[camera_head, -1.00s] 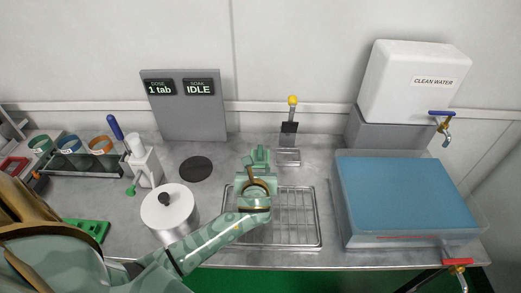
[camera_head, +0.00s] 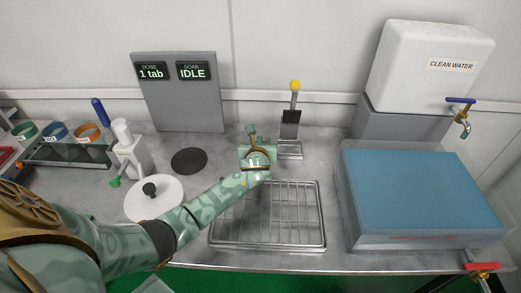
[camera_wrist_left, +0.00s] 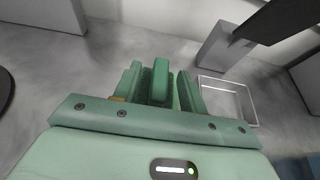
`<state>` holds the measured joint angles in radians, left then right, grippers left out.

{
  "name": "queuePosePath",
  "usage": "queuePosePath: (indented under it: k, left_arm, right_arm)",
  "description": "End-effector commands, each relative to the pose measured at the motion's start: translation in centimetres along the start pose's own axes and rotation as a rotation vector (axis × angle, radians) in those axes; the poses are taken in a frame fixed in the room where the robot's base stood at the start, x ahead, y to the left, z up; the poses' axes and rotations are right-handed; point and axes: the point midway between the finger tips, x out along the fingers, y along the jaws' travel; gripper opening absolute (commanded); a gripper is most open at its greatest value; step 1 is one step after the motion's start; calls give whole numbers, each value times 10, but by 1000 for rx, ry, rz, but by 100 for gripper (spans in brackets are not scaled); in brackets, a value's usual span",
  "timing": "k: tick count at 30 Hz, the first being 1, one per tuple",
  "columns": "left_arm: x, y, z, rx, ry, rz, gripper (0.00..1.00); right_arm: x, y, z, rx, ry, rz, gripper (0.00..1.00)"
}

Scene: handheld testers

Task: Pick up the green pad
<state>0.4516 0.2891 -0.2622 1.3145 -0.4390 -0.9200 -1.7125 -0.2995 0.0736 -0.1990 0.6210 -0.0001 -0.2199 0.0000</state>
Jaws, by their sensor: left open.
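I cannot tell for certain which thing is the green pad. A green-rimmed round item (camera_head: 25,130) sits in the rack at the far left of the bench. My left gripper (camera_head: 253,138) is over the bench behind the wire rack, far to the right of that item. Its jaws are open. In the left wrist view a green block shows between the outer green fingers (camera_wrist_left: 158,85); I cannot tell whether it is part of the gripper. My right gripper is not in view.
A wire drying rack (camera_head: 268,240) lies under my left forearm. A blue-filled tub (camera_head: 415,190) takes up the right side. A yellow-topped stand (camera_head: 291,125) is behind the gripper.

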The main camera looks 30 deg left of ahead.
Motion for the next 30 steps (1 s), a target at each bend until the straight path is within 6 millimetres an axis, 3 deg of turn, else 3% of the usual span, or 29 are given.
queuePosePath:
  k: [4,9,20,27,30]
  left_arm:
    - [-1,0,2,-1,-1,0,42]
    - [-1,0,1,0,0,0,0]
    - [-2,0,4,-1,-1,-1,0]
    - [-16,0,39,-3,-6,0,0]
    - [-41,-4,52,-4,-5,-3,0]
  right_arm:
    - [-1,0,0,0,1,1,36]
    - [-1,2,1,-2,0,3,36]
    - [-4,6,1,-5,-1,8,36]
    - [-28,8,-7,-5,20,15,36]
    - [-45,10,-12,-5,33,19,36]
